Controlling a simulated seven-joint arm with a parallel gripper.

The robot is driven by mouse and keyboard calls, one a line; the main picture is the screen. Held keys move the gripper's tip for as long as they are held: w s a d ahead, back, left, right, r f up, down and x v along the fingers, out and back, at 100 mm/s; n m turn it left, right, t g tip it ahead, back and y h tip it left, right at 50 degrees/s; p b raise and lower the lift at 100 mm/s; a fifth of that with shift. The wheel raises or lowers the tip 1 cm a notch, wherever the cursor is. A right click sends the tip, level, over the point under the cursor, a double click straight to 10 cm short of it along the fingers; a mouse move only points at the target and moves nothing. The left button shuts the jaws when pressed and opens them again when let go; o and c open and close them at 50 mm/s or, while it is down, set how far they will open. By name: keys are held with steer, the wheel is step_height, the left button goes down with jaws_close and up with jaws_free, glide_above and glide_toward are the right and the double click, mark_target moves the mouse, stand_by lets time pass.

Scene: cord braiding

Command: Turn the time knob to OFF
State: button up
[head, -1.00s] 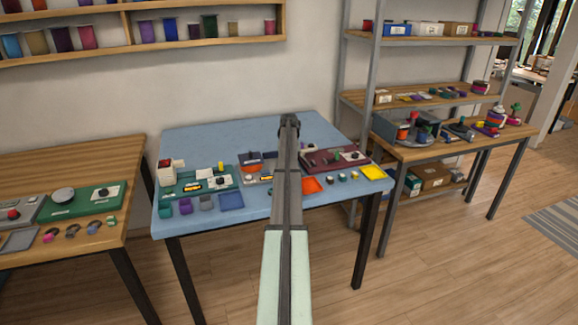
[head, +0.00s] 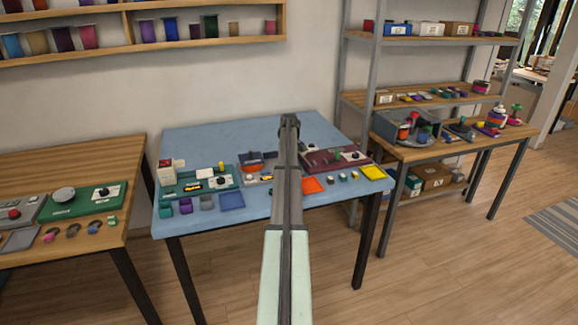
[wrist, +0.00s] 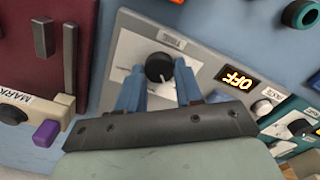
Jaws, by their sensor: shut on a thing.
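The time knob (wrist: 159,67) is a round black knob on a white plate of a grey panel (wrist: 205,58) in the wrist view. A pale pointer mark shows near its lower edge. My gripper (wrist: 158,80) has its two blue fingers on either side of the knob and is shut on it. The small label by the knob is too small to read. In the head view my arm hides the knob and the fingers; part of the grey panel shows left of the arm.
A dark red panel (wrist: 45,50) with upright bars lies left of the grey panel in the wrist view, and a teal panel (wrist: 300,125) lies right. A purple block (wrist: 46,133) sits near a MARK label. The blue table (head: 220,140) is clear at the back.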

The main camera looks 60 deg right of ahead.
steer(key=shift+n, duration=0.8)
steer(key=o, duration=1)
steer(key=shift+o, duration=0.2)
step_height(320, 180, up, 14)
stand_by(0.3)
step_height(320, 180, up, 7)
stand_by(0.7)
